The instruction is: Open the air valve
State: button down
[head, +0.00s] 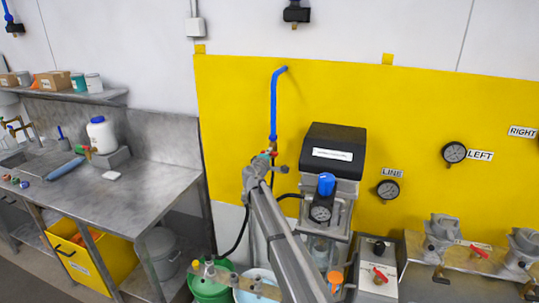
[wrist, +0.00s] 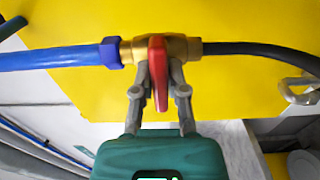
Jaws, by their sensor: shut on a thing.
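The air valve has a brass body (wrist: 183,47) and a red lever handle (wrist: 158,78). In the wrist view, a blue pipe (wrist: 60,58) joins it on the left and a black hose (wrist: 250,50) on the right. The handle stands across the line of the pipe. My gripper (wrist: 160,84) is shut on the red handle, with one finger on each side. In the head view, the valve (head: 272,153) is small at the lower end of the vertical blue pipe (head: 274,105). My gripper (head: 267,162) reaches it there, and my arm partly covers that area.
A grey and black machine (head: 333,160) with a blue-topped regulator (head: 324,195) stands just right of my arm. A steel bench (head: 120,190) is at left, and green (head: 210,285) and white buckets are below. The yellow wall panel (head: 235,110) is behind the valve.

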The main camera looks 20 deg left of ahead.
jog(key=shift+n, duration=0.4)
jog(key=n, duration=0.3)
jog(key=shift+n, duration=0.3)
jog(key=n, duration=1.3)
jog(key=shift+n, duration=0.4)
jog(key=c, duration=0.7)
grip_release()
jog(key=shift+o, duration=0.2)
